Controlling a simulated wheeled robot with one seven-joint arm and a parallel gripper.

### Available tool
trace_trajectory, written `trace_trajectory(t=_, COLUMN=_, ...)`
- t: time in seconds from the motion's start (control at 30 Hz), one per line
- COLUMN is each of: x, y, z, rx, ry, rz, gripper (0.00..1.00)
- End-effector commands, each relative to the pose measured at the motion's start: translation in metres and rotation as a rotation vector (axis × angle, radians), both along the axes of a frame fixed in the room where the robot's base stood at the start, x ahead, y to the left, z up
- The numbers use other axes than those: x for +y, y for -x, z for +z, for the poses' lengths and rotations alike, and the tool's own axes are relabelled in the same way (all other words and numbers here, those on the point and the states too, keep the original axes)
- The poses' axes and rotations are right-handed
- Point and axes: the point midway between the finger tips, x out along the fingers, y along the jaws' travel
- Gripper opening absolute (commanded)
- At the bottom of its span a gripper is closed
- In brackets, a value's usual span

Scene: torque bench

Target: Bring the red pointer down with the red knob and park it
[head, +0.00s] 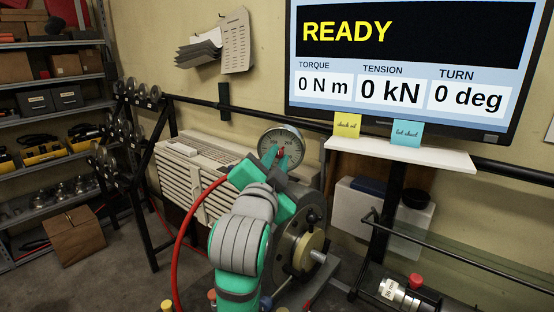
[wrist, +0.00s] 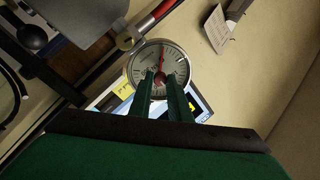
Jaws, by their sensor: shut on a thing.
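The round gauge (head: 269,135) stands in the middle of the head view, with a white dial and a metal rim. The gauge (wrist: 140,66) also shows in the wrist view, where its red pointer (wrist: 162,56) runs from the centre toward the top of the dial. My gripper (head: 281,155) is at the front of the dial, its green fingers shut on the red knob (head: 281,151). In the wrist view my gripper (wrist: 160,77) has its fingertips on both sides of the dial's centre. The fingers hide the lower part of the dial.
A screen (head: 410,45) above right reads READY, with torque, tension and turn at 0. A white shelf (head: 450,157) with two sticky notes lies below it. A red hose (head: 185,235) curves left of my arm. A rack of discs (head: 120,150) stands at left.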

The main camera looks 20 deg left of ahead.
Motion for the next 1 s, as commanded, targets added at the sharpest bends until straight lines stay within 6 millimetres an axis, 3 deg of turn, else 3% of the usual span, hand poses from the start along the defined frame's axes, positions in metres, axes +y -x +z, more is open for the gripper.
trace_trajectory(t=0.1, x=0.000, y=0.000, z=-0.001, rx=0.003, ry=0.001, rz=0.001, gripper=0.00)
trace_trajectory(t=0.13, x=0.000, y=0.000, z=-0.001, rx=0.003, ry=0.001, rz=0.001, gripper=0.19)
trace_trajectory(t=0.2, x=0.000, y=0.000, z=-0.001, rx=0.003, ry=0.001, rz=0.000, gripper=0.35)
trace_trajectory(t=0.6, x=-0.001, y=0.006, z=0.000, rx=0.000, ry=0.001, rz=0.000, gripper=0.35)
trace_trajectory(t=1.0, x=-0.009, y=0.073, z=-0.005, rx=-0.001, ry=0.000, rz=0.002, gripper=0.35)
